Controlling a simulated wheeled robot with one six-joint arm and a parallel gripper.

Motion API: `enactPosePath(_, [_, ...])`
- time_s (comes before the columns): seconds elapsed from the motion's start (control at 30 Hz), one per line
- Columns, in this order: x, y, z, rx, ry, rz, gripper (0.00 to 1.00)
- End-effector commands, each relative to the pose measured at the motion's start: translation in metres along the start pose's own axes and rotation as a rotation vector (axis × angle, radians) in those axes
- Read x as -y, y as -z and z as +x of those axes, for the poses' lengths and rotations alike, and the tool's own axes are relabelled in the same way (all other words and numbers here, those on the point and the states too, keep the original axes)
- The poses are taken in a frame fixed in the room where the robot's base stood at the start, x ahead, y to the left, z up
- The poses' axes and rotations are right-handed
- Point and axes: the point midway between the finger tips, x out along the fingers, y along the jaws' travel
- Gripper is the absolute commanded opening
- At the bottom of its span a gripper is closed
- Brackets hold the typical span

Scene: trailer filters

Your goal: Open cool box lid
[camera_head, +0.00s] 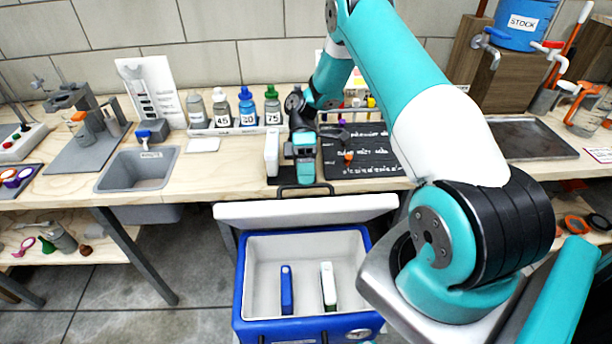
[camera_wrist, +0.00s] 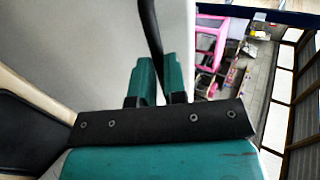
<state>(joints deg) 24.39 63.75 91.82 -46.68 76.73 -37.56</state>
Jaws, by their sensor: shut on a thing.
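The blue cool box (camera_head: 238,298) stands on the floor in front of the bench, with its white inside showing. Its white lid (camera_head: 345,207) is raised at the back edge, standing open. A black handle (camera_head: 284,193) sticks up from the lid's top edge. My gripper (camera_head: 304,180) is at this handle, above the lid. In the wrist view, the teal fingers (camera_wrist: 158,80) close on the black handle bar (camera_wrist: 151,35), with the pale lid (camera_wrist: 90,50) behind. Some of the handle is hidden by the fingers.
A blue pack (camera_head: 287,290) and a white-and-green pack (camera_head: 328,287) stand inside the box. The bench (camera_head: 235,165) lies behind the lid, carrying numbered bottles (camera_head: 246,107), a sink (camera_head: 137,170) and a black board (camera_head: 365,150). Floor to the left of the box is clear.

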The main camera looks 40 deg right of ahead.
Motion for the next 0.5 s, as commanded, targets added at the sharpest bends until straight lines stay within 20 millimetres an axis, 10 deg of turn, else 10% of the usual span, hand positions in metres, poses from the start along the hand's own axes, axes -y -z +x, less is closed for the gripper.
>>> enactPosePath(0.4, [0.0026,0.001,-0.0019,0.0,-0.003,-0.009,0.0])
enactPosePath(0.5, [0.0023,0.0006,-0.0018,-0.001,-0.002,-0.008,0.35])
